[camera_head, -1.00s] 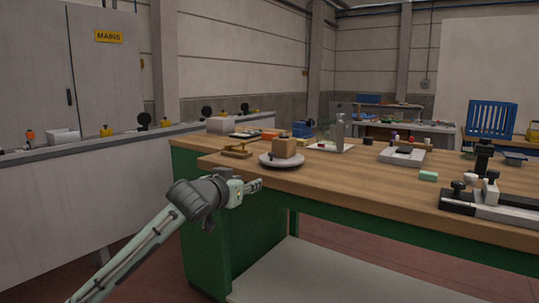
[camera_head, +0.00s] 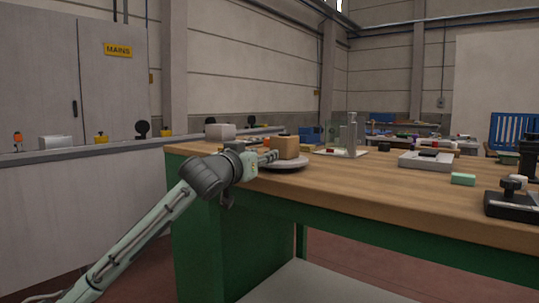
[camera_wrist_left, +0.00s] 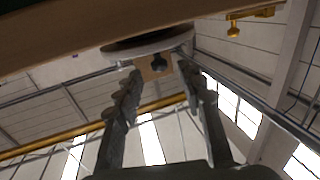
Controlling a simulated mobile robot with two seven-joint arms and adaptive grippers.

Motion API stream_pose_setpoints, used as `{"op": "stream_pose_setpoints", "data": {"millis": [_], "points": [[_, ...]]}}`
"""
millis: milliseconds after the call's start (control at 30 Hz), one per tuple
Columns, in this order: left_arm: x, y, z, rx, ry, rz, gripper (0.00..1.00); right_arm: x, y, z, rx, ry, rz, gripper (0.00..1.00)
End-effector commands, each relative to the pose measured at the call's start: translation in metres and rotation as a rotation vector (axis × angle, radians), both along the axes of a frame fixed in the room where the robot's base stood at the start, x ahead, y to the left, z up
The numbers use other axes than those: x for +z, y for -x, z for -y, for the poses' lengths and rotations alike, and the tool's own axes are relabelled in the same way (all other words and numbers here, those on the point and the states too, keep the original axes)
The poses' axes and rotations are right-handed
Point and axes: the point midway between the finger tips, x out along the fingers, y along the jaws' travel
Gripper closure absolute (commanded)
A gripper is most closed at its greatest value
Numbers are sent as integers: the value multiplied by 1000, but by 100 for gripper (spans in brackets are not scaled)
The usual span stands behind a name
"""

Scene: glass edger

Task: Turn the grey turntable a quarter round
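The grey turntable (camera_head: 290,165) is a low round disc near the left front edge of the wooden bench, with a tan block (camera_head: 286,146) on it. My left gripper (camera_head: 268,157) is at the left side of the disc. Its fingers are open in the wrist view (camera_wrist_left: 159,70), with the knob between or just beyond the tips; contact cannot be told. The knob is hidden in the head view. My right gripper is out of view.
A brass piece (camera_wrist_left: 250,15) lies on the bench near the turntable. Behind the turntable is a plate with a clear upright holder (camera_head: 350,138). A grey tray (camera_head: 425,163), a green block (camera_head: 463,179) and a black device (camera_head: 512,203) are farther right. Bare wood lies between.

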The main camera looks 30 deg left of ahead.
Motion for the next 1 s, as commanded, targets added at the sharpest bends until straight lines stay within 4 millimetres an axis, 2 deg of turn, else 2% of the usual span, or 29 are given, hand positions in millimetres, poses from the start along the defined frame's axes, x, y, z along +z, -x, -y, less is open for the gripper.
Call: {"op": "stream_pose_setpoints", "data": {"millis": [100,300,633,933,1000], "points": [[1,-20,-3,0,2,-1,61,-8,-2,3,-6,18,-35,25],[0,-40,-7,0,1,0,61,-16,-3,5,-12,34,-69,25],[-1,-43,-8,0,-1,-1,62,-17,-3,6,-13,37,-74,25],[-1,-43,-8,0,-1,-1,100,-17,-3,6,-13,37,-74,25],[-1,-43,-8,0,-1,-1,100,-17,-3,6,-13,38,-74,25]]}}
